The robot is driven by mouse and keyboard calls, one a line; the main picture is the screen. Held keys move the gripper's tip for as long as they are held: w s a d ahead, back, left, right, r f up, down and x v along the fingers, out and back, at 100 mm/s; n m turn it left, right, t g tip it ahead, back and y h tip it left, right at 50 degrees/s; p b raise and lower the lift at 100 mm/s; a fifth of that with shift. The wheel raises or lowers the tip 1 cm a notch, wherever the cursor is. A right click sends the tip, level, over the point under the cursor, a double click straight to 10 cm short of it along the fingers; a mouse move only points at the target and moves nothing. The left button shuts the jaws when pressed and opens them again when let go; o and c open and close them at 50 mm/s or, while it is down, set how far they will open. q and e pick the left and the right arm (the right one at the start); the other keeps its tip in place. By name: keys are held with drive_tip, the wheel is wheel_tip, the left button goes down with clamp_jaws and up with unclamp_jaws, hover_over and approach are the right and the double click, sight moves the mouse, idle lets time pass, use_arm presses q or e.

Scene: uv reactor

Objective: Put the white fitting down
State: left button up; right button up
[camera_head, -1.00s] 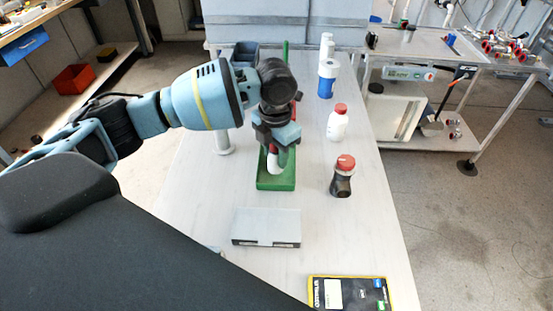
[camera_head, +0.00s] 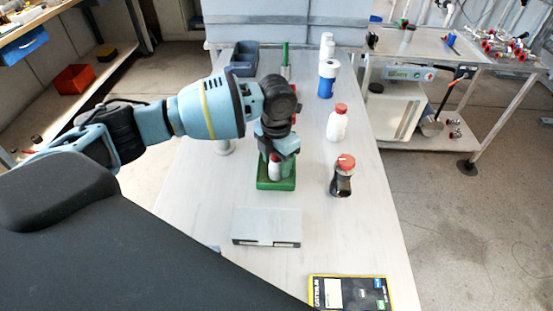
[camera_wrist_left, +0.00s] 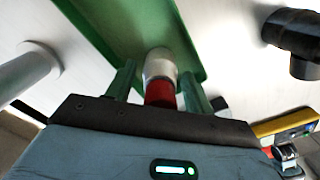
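The white fitting (camera_head: 275,168), with a red part, is upright at the green tray (camera_head: 276,184) in the head view. In the left wrist view the white fitting (camera_wrist_left: 160,65) shows its white end towards the green tray (camera_wrist_left: 100,22) and its red part near my palm. My left gripper (camera_head: 274,158) is above the tray, pointing down. In the wrist view the fingers of my left gripper (camera_wrist_left: 158,78) stand on both sides of the fitting, with narrow gaps, so it looks open around it. Whether the fitting's base touches the tray is hidden. My right gripper is not in view.
A grey box (camera_head: 267,226) lies in front of the tray on the white table (camera_head: 200,205). A dark red-capped bottle (camera_head: 342,178), a white red-capped bottle (camera_head: 337,124) and a blue-white cylinder (camera_head: 327,79) stand to the right. A grey bin (camera_head: 245,60) is behind. A black-yellow case (camera_head: 350,292) lies at the front.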

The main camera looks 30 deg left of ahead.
use_arm(q)
drive_tip(key=shift+o, duration=0.5)
drive_tip(key=shift+r, duration=0.1)
wheel_tip(320, 180, up, 12)
drive_tip(key=shift+r, duration=0.1)
